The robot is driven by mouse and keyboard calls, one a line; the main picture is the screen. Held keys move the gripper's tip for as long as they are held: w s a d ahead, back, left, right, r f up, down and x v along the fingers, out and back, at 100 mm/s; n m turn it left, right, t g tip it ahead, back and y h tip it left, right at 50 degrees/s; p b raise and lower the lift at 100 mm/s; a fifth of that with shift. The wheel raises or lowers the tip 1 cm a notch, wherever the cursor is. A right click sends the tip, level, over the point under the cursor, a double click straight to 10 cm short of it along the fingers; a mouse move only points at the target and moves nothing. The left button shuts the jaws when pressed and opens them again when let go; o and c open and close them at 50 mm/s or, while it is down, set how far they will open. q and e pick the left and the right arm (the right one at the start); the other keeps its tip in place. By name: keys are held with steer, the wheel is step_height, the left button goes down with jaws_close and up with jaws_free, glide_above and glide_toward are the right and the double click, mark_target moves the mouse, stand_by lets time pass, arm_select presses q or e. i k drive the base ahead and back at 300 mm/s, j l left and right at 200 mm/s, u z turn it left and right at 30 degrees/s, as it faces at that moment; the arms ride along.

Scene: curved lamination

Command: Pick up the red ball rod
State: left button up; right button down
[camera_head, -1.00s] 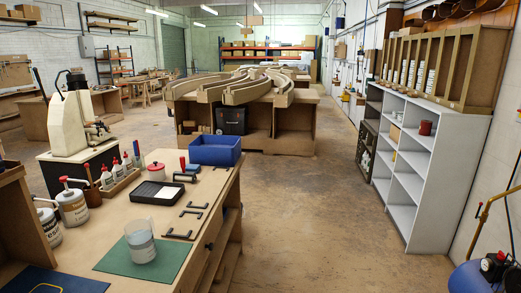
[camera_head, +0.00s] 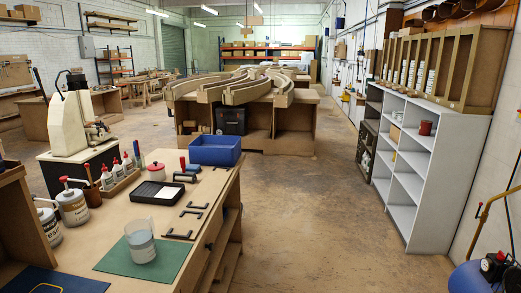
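No separate rod with a red ball stands out clearly. Candidates are on the wooden workbench (camera_head: 110,218) at the left. A short upright red handle (camera_head: 182,163) shows near the bench's far edge, next to the blue bin. Neither of my grippers is in view.
The bench holds a green mat (camera_head: 174,264) with a clear cup (camera_head: 141,246), a black tray (camera_head: 158,193), several dark clamps (camera_head: 190,212), glue bottles (camera_head: 107,178) and a blue bin (camera_head: 215,150). Grey shelves (camera_head: 431,180) stand right. The floor (camera_head: 310,215) between is clear.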

mark_target(87, 165)
steer(key=u, duration=0.45)
steer(key=i+l+u, duration=0.2)
steer(key=i+u, duration=0.2)
steer(key=i+l+u, duration=0.25)
steer(key=u, duration=0.2)
steer(key=i+l+u, duration=0.2)
steer(key=l+u, duration=0.2)
steer(key=i+l, duration=0.2)
steer(key=l, duration=0.15)
steer(key=i+l, duration=0.2)
steer(key=l, duration=0.2)
